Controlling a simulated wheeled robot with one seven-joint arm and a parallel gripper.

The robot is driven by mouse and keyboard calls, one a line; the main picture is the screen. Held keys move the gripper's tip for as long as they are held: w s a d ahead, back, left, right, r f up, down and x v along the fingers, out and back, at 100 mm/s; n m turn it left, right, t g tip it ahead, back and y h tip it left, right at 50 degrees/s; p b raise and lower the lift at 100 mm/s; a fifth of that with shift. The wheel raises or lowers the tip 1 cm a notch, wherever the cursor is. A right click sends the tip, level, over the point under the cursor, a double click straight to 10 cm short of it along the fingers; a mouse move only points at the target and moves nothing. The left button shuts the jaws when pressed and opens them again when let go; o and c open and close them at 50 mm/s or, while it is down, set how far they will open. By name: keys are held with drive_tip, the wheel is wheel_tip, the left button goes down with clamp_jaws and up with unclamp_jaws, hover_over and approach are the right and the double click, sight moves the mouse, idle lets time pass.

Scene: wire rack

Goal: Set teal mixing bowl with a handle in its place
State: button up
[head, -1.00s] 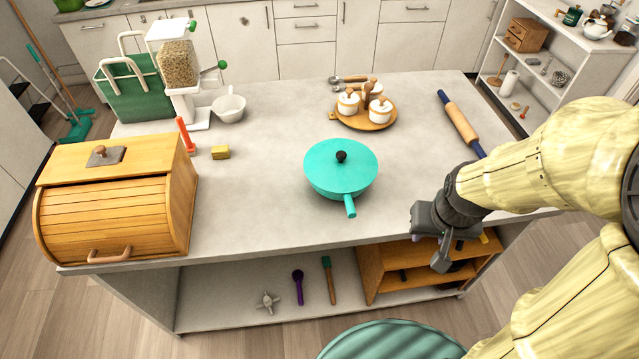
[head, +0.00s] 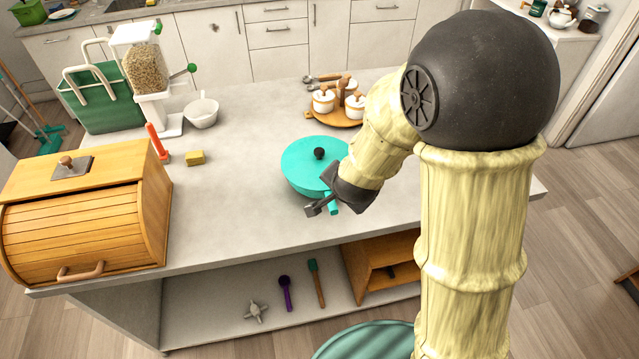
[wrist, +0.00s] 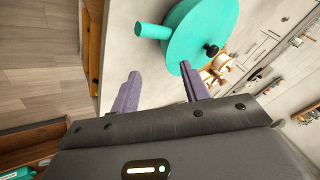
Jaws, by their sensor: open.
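The teal mixing bowl (head: 300,172) stands on the grey counter with a teal lid and a black knob on top. Its short teal handle (head: 333,208) points toward the counter's front edge. In the wrist view the bowl (wrist: 205,30) and its handle (wrist: 150,31) lie beyond my fingers. My gripper (head: 316,209) is beside the handle, near the counter's front edge. In the wrist view my gripper (wrist: 160,88) has its two purple fingers apart with nothing between them. My arm hides the bowl's right side in the head view.
A wooden bread box (head: 85,215) stands at the left, with a yellow sponge (head: 195,158) near it. A wooden tray (head: 350,122) with white jars is behind the bowl. The lower shelf (head: 215,300) holds utensils.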

drive_tip(key=w+a+f+m+t+h+b, duration=0.2)
drive_tip(key=a+f+m+t+h+b, duration=0.15)
drive_tip(key=a+f+m, duration=0.5)
drive_tip(key=s+a+f+m+t+h+b, duration=0.3)
drive_tip(key=s+m+h, duration=0.4)
drive_tip(key=s, duration=0.3)
drive_tip(key=shift+a+f+m+t, duration=0.15)
drive_tip(key=shift+a+m+t, duration=0.3)
drive_tip(key=shift+t, duration=0.1)
drive_tip(key=p+x, duration=0.2)
drive_tip(key=x, duration=0.3)
drive_tip(key=p+x, duration=0.2)
drive_tip(key=x, duration=0.4)
drive_tip(key=shift+d, duration=0.1)
drive_tip(key=shift+w+d, duration=0.25)
drive_tip(key=shift+w, duration=0.15)
